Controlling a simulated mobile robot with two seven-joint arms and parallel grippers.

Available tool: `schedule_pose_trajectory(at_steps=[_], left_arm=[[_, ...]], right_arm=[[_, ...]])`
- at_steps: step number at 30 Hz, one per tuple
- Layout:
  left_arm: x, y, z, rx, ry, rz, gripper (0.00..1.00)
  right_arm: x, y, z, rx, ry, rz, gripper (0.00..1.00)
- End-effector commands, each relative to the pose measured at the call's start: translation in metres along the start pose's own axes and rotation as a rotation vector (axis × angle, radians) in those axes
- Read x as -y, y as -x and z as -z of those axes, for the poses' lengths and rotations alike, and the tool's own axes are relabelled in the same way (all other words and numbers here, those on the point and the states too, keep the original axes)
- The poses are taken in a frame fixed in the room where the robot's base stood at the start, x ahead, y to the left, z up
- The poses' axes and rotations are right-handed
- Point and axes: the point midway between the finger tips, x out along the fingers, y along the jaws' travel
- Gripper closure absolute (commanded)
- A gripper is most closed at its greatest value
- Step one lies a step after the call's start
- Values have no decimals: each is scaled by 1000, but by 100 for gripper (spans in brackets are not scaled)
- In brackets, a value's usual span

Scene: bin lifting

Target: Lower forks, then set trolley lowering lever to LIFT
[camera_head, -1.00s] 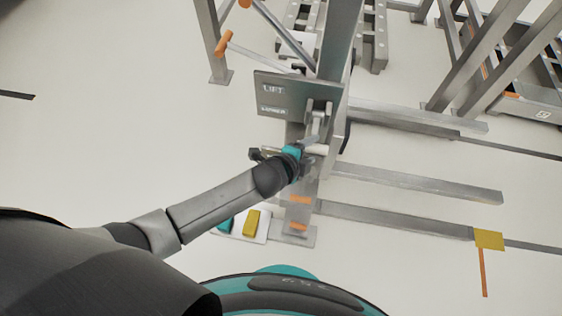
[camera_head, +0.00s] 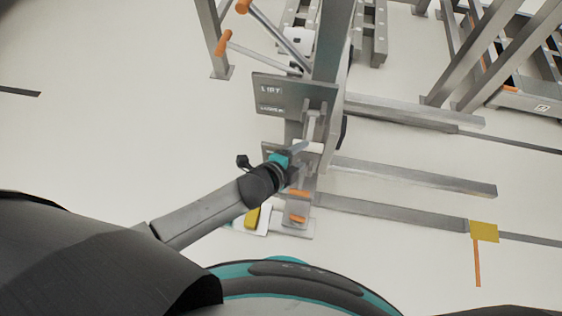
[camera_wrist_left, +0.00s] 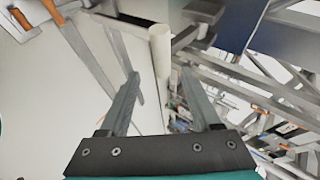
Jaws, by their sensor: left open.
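The trolley's label plate (camera_head: 292,96) reads LIFT on its upper label, with a second label below it, probably LOWER. The lever (camera_head: 312,122) stands right of the plate and has a white handle (camera_head: 308,147) at its lower end. I cannot tell which setting it is at. My left gripper (camera_head: 297,150) is open, just left of the handle. In the left wrist view the white handle (camera_wrist_left: 161,45) lies ahead of and between the open fingers (camera_wrist_left: 161,74); contact cannot be told. The forks (camera_head: 415,177) extend right, low near the floor. My right gripper is not in view.
The trolley mast (camera_head: 333,45) rises behind the lever. Orange-tipped handles (camera_head: 223,42) stand at upper left. A white pad with a yellow block (camera_head: 252,217) lies on the floor by the trolley's base. Metal frames (camera_head: 490,50) stand at upper right.

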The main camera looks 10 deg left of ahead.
Motion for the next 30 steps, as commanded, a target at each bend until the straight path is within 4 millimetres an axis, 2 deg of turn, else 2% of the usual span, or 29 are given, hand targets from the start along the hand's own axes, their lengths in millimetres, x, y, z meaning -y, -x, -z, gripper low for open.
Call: schedule_pose_trajectory(at_steps=[3,30], left_arm=[[2,11,1,0,0,-1,36],[4,74,1,-1,1,-1,36]], right_arm=[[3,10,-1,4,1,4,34],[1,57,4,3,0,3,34]])
